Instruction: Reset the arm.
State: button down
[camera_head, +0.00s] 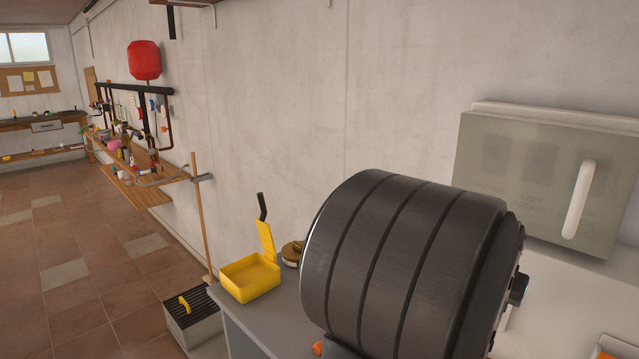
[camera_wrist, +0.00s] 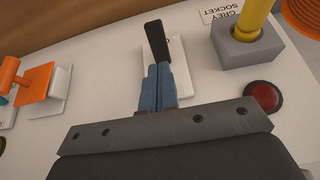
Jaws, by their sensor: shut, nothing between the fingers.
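My gripper (camera_wrist: 160,84) is in the lower middle of the wrist view, with its two blue-grey fingers together and nothing held. It is above a pale panel (camera_wrist: 112,70). A black lever or handle (camera_wrist: 157,40) stands just beyond the fingertips by a white plate (camera_wrist: 184,58); I cannot tell if they touch. In the head view my own dark arm link fills the lower middle and right, and the gripper is not visible there.
In the wrist view are an orange handle (camera_wrist: 36,84) at left, a grey socket block (camera_wrist: 246,44) holding a yellow piece (camera_wrist: 254,16), and a red button (camera_wrist: 263,96). In the head view are a yellow box (camera_head: 250,280) and a grey panel (camera_head: 530,170) with a white handle (camera_head: 579,200).

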jog(key=shift+w+d+r+g+y, duration=0.1)
jog(key=shift+w+d+g+y, duration=0.2)
jog(key=shift+w+y, duration=0.1)
jog(key=v, duration=1.4)
jog(key=shift+r, duration=0.25)
jog(key=shift+w, duration=0.1)
